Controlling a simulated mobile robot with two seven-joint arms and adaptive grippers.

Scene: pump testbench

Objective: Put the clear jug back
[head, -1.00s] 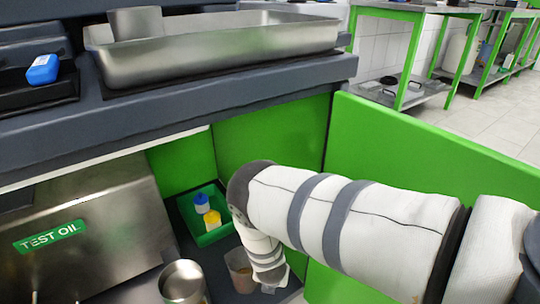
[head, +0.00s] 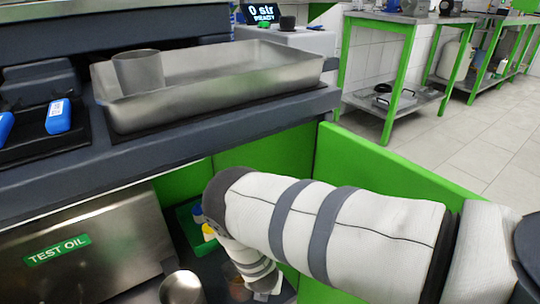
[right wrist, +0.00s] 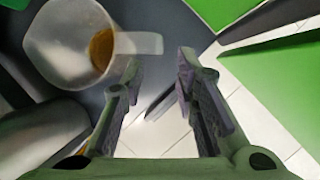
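The clear jug (right wrist: 70,45) is at the upper left of the right wrist view, seen from above, with amber liquid inside and its handle pointing right. In the head view the jug (head: 236,284) stands on the dark shelf under the bench, partly hidden by my right arm. My right gripper (right wrist: 160,68) is open, with nothing between its fingers. Its left finger is close to the jug's handle; I cannot tell whether they touch. The right gripper is hidden in the head view, and my left gripper is not in view.
A metal cup (head: 181,289) stands left of the jug. A green tray (head: 184,216) with small bottles lies behind, partly covered by my arm. The steel TEST OIL tank (head: 110,235) is at left, the green side panel (head: 385,185) at right. The bench edge (head: 230,118) overhangs the shelf.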

